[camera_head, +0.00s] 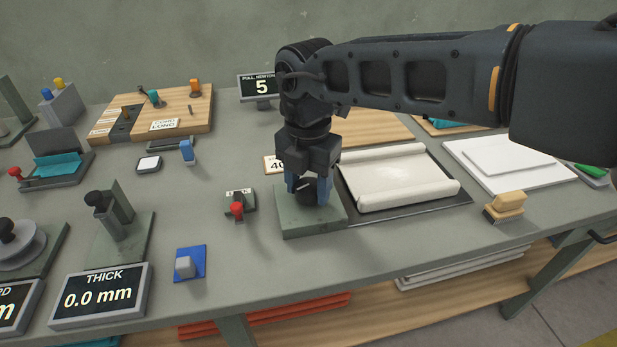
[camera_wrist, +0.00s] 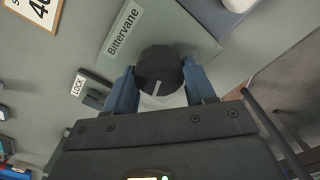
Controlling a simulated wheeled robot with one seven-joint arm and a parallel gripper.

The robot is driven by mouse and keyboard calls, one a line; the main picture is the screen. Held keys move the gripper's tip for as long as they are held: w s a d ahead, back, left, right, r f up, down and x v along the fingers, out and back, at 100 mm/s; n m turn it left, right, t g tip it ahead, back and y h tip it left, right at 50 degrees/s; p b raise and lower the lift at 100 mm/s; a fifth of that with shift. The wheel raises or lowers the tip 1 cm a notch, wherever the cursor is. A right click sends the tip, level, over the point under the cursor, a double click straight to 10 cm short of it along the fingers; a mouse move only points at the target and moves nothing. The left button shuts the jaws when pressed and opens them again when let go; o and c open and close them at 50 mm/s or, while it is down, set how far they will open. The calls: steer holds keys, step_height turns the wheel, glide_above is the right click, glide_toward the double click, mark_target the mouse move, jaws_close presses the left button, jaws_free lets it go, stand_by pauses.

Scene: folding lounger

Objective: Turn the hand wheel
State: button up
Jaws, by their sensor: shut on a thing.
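A black round knob (camera_wrist: 158,66) with a white pointer line stands on a grey-green block (camera_head: 315,221) labelled "Bittervane" in the wrist view. My gripper (camera_head: 308,187) points down from above the block, and its blue fingers are shut on the sides of the black knob. In the wrist view the fingers (camera_wrist: 161,88) sit left and right of it, and the white line points toward the bottom of the picture. In the head view the fingers partly hide the knob. A grey disc (camera_head: 22,250) with a black handle knob stands at the far left edge, apart from my gripper.
A cream roll sheet on a dark tray (camera_head: 420,214) lies close right. A stamp (camera_head: 504,206) stands farther right. Bare bench lies in front.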

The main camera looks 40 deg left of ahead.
mark_target(308, 185)
steer(key=shift+m, duration=0.7)
steer(key=o, duration=1)
steer(key=shift+o, duration=0.2)
steer(key=shift+r, duration=0.15)
step_height(308, 185, up, 8)
steer(key=shift+f, duration=0.25)
